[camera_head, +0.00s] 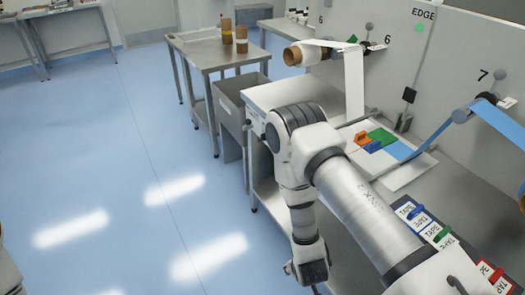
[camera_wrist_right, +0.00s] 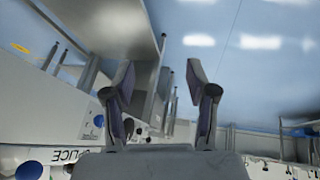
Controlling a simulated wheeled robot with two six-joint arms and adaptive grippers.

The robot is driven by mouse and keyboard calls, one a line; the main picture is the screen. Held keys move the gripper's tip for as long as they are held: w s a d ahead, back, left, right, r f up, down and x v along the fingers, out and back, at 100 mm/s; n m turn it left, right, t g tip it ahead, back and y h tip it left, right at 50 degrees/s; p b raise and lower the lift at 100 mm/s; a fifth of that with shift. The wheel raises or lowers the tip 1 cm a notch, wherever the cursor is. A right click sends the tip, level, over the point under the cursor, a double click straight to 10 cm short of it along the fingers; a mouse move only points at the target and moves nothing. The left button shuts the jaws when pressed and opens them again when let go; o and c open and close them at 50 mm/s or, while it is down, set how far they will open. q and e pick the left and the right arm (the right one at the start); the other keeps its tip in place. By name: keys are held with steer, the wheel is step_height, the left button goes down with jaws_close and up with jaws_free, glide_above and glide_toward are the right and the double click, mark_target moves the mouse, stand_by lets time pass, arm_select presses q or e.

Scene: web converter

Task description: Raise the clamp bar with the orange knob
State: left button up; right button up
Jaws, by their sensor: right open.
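A small orange knob (camera_head: 362,138) sits on the splice plate (camera_head: 411,177) beside a blue knob (camera_head: 373,146). The clamp bar under the orange knob is too small to make out clearly, and I cannot tell if it is raised. My right arm reaches up from the lower right and bends down at the front of the machine, well away from the knob. Its gripper shows in the right wrist view (camera_wrist_right: 160,82), open with nothing between the fingers. My left gripper is outside the views.
A white web (camera_head: 354,85) hangs from a roller above the plate, and a blue web (camera_head: 448,128) runs to its right. Tape tabs (camera_head: 437,236) line the front right. A steel table (camera_head: 210,52) and grey bin (camera_head: 228,105) stand left. Blue floor at left is clear.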

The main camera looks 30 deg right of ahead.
steer(key=w+d+r+m+h+b, duration=0.3)
steer(key=w+m+h+b, duration=0.3)
steer(key=w+b, duration=0.35)
steer(key=w+d+r+m+g+h+b, duration=0.15)
steer(key=w+r+m+h+b, duration=0.25)
steer(key=w+m+h+b, duration=0.5)
steer(key=w+d+r+m+t+h+b, duration=0.1)
steer(key=w+d+r+m+h+b, duration=0.25)
steer(key=w+b, duration=0.65)
steer(key=shift+n+h, duration=0.45)
steer(key=x, duration=0.2)
steer(key=w+p+x, duration=0.1)
steer(key=x, duration=0.2)
steer(key=p+x, duration=0.1)
steer(key=x, duration=0.1)
steer(key=shift+w+d+r, duration=0.1)
steer(key=shift+w, duration=0.35)
jaws_close()
steer(key=shift+r, duration=0.1)
